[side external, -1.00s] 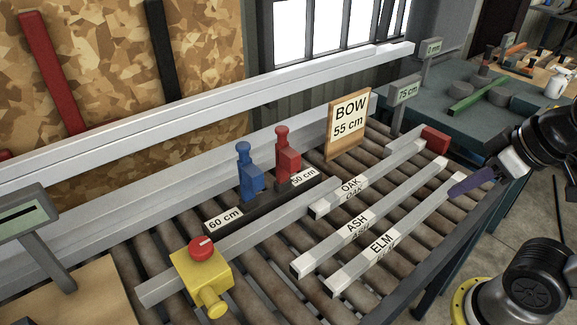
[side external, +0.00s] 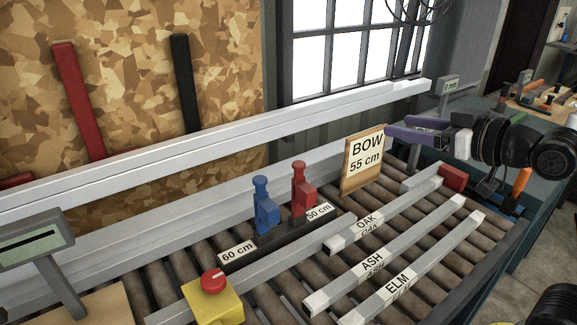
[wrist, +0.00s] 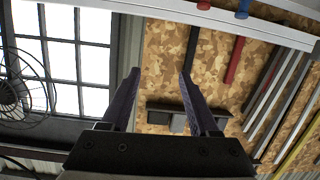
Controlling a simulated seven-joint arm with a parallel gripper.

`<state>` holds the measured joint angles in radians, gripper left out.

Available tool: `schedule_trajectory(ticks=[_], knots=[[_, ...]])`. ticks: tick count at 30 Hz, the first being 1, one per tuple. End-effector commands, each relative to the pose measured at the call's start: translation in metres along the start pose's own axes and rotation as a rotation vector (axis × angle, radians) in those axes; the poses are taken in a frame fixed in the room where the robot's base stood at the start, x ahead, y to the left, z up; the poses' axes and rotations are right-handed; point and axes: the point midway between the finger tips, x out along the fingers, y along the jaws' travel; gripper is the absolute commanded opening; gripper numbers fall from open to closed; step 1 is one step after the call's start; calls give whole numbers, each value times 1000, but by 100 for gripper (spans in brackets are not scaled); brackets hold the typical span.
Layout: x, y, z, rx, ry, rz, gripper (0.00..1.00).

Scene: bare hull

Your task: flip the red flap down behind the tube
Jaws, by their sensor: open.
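The red flap (side external: 304,192) stands upright at the 50 cm label, beside the blue flap (side external: 265,208) at the 60 cm label. A grey tube (side external: 262,258) lies on the rollers in front of both. My gripper (side external: 388,131) is raised at the right, its fingers pointing left, near the top right corner of the BOW 55 cm sign in the picture. It is apart from the red flap. In the wrist view my gripper (wrist: 158,75) is open with nothing between the fingers; a red top (wrist: 203,4) and a blue top (wrist: 243,12) show at the upper edge.
The BOW 55 cm sign (side external: 363,163) stands between my gripper and the flaps in the picture. Tubes marked OAK (side external: 385,213), ASH (side external: 390,255) and ELM (side external: 420,270) lie on the rollers. A yellow box with a red button (side external: 213,302) is at front left. A white rail (side external: 200,147) runs behind.

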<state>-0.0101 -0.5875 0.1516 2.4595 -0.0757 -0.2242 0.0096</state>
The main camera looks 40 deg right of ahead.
Motion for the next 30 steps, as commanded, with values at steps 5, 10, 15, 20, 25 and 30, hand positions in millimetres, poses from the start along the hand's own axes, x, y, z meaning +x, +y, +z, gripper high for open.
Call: schedule_trajectory(ticks=[5, 10, 15, 20, 25, 30], knots=[[38, -12, -14, -19, 173, -40, 61], [66, -27, -11, -22, 319, -93, 61], [91, -47, 20, -2, 407, -160, 61], [111, -62, 78, 25, 361, -210, 61], [121, -70, 126, 33, 246, -225, 61], [131, -73, 128, 33, 235, -228, 61]])
